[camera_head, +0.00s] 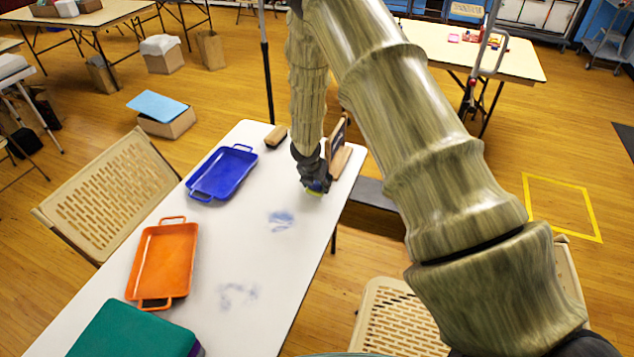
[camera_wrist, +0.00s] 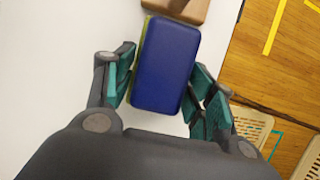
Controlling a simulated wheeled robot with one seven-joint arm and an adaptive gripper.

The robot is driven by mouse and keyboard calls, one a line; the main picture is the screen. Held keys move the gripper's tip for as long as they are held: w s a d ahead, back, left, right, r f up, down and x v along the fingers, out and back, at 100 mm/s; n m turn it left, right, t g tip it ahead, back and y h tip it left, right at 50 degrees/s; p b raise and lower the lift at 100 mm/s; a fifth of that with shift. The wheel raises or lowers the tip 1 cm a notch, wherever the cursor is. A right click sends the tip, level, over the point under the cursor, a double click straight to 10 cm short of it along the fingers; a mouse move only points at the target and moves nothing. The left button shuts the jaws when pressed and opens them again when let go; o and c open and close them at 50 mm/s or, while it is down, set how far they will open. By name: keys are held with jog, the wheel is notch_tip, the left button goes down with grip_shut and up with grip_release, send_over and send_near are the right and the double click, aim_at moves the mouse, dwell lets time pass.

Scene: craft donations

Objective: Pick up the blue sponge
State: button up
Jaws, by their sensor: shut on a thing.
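The blue sponge (camera_wrist: 165,65) is a dark blue block with a yellow-green layer along one side. In the wrist view it lies between the two teal-padded fingers of my gripper (camera_wrist: 160,90), which is shut on it. In the head view my gripper (camera_head: 316,184) is low over the far right part of the white table (camera_head: 250,290). A bit of the sponge's yellow-green side (camera_head: 315,193) shows under it there. I cannot tell whether the sponge touches the table.
A wooden block (camera_head: 341,160) is just past my gripper, beside an upright dark-faced board. A brown brush-like block (camera_head: 276,136), a blue tray (camera_head: 222,175), an orange tray (camera_head: 162,262) and a green box (camera_head: 135,330) are on the table. Blue smudges mark its bare middle.

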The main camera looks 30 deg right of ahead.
jog(key=shift+s+a+f+b, duration=0.1)
jog(key=shift+s+a+b, duration=0.1)
jog(key=shift+s+b, duration=0.5)
jog(key=shift+s+a+b, duration=0.15)
jog(key=shift+s+b, duration=0.3)
jog(key=shift+b, duration=0.3)
jog(key=s+a+b, duration=0.1)
jog(key=s+b, duration=0.2)
jog(key=s+a+r+b, duration=0.1)
jog(key=s+b, duration=0.3)
jog(key=s+a+b, duration=0.1)
jog(key=s+b, duration=0.2)
jog(key=shift+s+a+r, duration=0.15)
jog(key=shift+s+a, duration=0.05)
jog(key=shift+s, duration=0.2)
jog(key=shift+s+a+r+b, duration=0.2)
jog(key=shift+s+b, duration=0.35)
jog(key=shift+s, duration=0.1)
jog(key=o, duration=0.6)
jog(key=c, duration=0.4)
